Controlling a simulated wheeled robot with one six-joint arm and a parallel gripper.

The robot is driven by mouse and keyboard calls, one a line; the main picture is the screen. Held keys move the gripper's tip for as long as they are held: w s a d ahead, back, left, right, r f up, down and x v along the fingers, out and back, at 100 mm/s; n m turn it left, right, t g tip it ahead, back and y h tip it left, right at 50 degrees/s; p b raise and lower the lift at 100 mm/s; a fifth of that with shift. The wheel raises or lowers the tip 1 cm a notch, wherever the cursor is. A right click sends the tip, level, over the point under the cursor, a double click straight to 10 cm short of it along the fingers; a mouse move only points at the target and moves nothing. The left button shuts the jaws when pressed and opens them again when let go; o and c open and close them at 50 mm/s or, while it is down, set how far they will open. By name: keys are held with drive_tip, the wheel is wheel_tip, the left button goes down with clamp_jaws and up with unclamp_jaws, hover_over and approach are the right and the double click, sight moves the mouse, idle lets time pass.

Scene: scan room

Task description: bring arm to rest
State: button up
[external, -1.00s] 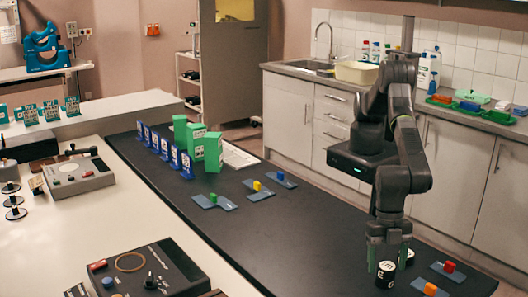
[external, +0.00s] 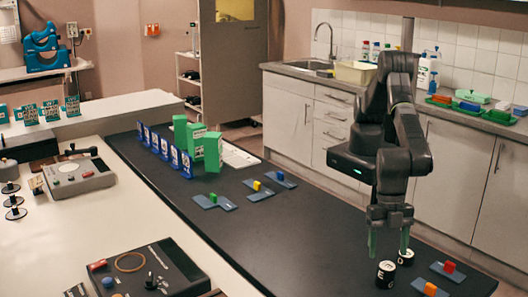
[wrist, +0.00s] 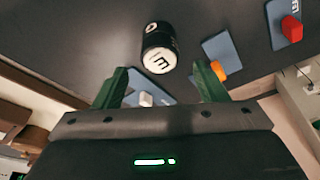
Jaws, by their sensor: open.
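My gripper (external: 388,245) is open and empty, pointing down just above the right end of the black bench. Its two green fingers also show in the wrist view (wrist: 160,78), apart with nothing held between them. In the wrist view a black canister (wrist: 160,50) appears just beyond the fingertips; the two canisters are hard to separate there. My arm is folded, with its elbow high above the bench.
Blue-grey plates with an orange block (external: 430,288) and a red block (external: 449,267) lie right of the canisters. Blue stands (external: 163,148) and green boxes (external: 213,152) are at the far left end. The bench middle (external: 290,235) is clear.

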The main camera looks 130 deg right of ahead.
sight(387, 265)
drive_tip(key=x, duration=0.5)
drive_tip(key=shift+f, duration=0.1)
wheel_tip(387, 265, up, 11)
drive_tip(key=b, duration=0.2)
drive_tip(key=s+d+f+b, duration=0.1)
drive_tip(key=s+d+f, duration=0.1)
drive_tip(key=d, duration=0.4)
drive_tip(key=s+d+f+b, duration=0.1)
drive_tip(key=s+d, duration=0.1)
drive_tip(key=d, duration=0.4)
wheel_tip(387, 265, down, 11)
drive_tip(key=shift+s+d+r+p, duration=0.1)
drive_tip(key=shift+r+p, duration=0.1)
drive_tip(key=shift+p, duration=0.9)
drive_tip(key=shift+b+v, duration=0.4)
drive_tip(key=shift+v, duration=0.5)
drive_tip(key=shift+r, duration=0.4)
